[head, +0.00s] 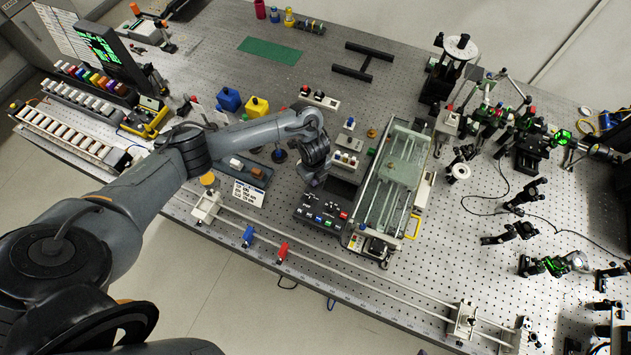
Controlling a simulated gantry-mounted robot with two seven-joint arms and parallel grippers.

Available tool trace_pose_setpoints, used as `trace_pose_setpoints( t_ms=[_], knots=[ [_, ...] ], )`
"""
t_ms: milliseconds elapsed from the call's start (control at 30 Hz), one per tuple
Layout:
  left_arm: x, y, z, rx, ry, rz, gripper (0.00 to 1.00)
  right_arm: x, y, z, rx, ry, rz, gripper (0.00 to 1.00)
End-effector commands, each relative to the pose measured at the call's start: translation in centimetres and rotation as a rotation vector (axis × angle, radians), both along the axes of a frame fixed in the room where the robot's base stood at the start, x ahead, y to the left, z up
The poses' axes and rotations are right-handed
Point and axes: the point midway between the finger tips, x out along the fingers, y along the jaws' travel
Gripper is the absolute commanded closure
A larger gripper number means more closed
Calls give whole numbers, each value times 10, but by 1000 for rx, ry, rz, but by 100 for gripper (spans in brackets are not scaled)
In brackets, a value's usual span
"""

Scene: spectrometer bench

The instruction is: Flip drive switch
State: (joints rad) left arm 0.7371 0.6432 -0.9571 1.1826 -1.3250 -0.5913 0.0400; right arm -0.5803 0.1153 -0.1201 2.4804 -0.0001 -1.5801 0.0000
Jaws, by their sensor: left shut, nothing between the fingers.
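My left arm reaches in from the left over the bench. Its gripper (316,176) is shut and empty, pointing down just behind a black control box (326,203). The box has a row of small coloured switches or buttons (325,218) along its front, with red at the right end. I cannot tell which control is the drive switch, nor whether my fingertips touch the box. My right gripper is not in view.
A glass-topped rail unit (396,180) stands close to the right of the control box. A white card (249,193) and a grey tray (251,171) lie to the left. A long rail (345,277) with blue and red clips runs along the bench's front edge.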

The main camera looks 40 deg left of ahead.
Motion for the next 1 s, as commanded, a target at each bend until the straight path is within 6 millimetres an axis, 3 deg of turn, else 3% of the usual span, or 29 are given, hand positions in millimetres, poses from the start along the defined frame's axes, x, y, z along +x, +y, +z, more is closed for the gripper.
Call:
trace_pose_setpoints(
  t_ms=[1000],
  knots=[
    [0,0,-6,0,0,0,100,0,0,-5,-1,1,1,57]
  ],
)
